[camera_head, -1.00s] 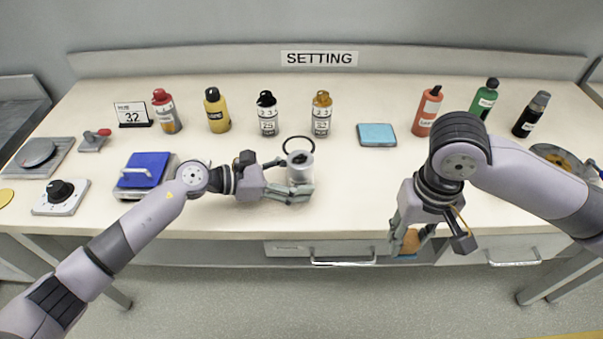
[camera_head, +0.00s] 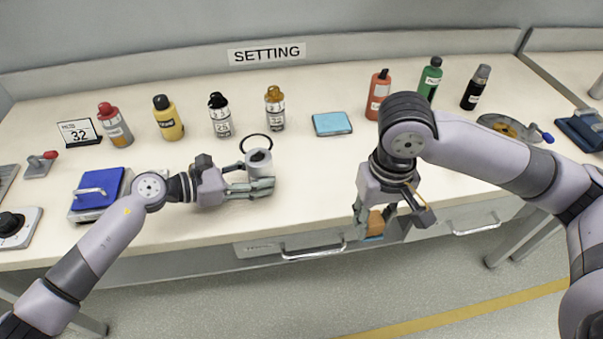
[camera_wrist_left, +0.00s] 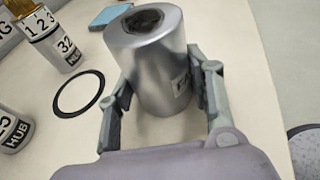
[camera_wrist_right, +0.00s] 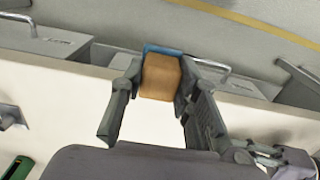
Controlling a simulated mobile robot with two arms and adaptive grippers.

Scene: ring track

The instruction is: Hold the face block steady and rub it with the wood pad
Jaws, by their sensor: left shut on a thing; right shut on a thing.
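The face block is a silver metal cylinder (camera_head: 259,160) with a dark hole in its top. It stands upright on the bench near the front edge. My left gripper (camera_head: 262,187) is shut on it, with a finger on either side in the left wrist view, where the cylinder (camera_wrist_left: 150,60) shows part of a label. The wood pad (camera_head: 375,224) is a brown wooden block with a blue face. My right gripper (camera_head: 388,217) is shut on the wood pad (camera_wrist_right: 160,76), beyond the bench's front edge, to the right of the cylinder and apart from it.
A black ring (camera_head: 256,142) lies behind the cylinder. A blue pad (camera_head: 332,124) lies further back. Several bottles stand along the back. A blue-topped device (camera_head: 98,190) sits at left. Drawer handles (camera_head: 312,253) stick out below the front edge. Bench between the grippers is clear.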

